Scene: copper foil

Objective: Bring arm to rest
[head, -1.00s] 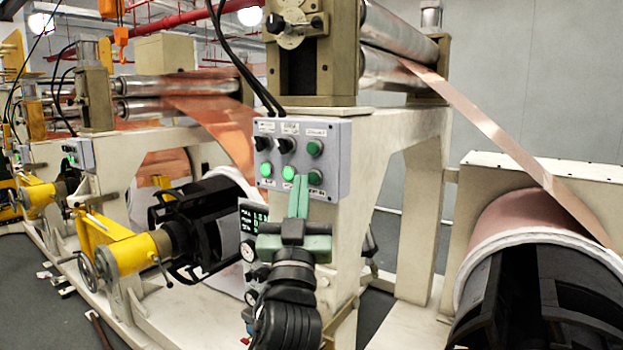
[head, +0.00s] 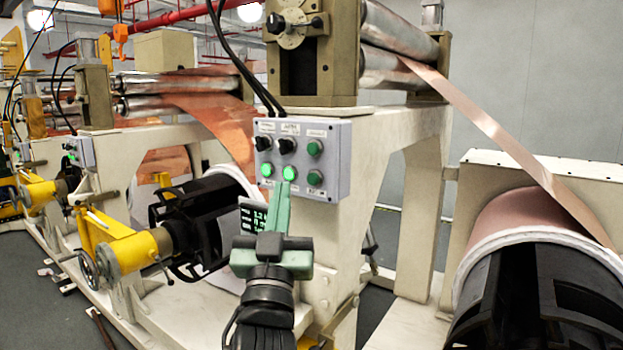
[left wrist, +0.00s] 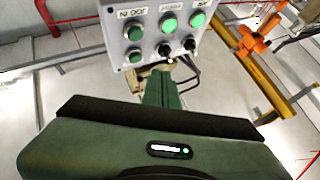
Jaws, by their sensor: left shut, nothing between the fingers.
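My left gripper (head: 280,205) is in the lower middle of the head view, with its green fingers together and nothing between them. It is just below the grey control box (head: 333,177), in front of the machine. It does not clearly touch the box. The box has two black knobs at the top left and several green buttons; two of the lower ones are lit. In the left wrist view the control box (left wrist: 133,60) shows above the closed fingers (left wrist: 162,88). My right gripper is not in view.
The cream machine frame (head: 372,165) stands right behind the gripper. A copper foil roll (head: 505,215) with a black core is at the right. Yellow roll holders (head: 130,252) and another roll are at the left. Black cables (head: 235,60) hang down to the box.

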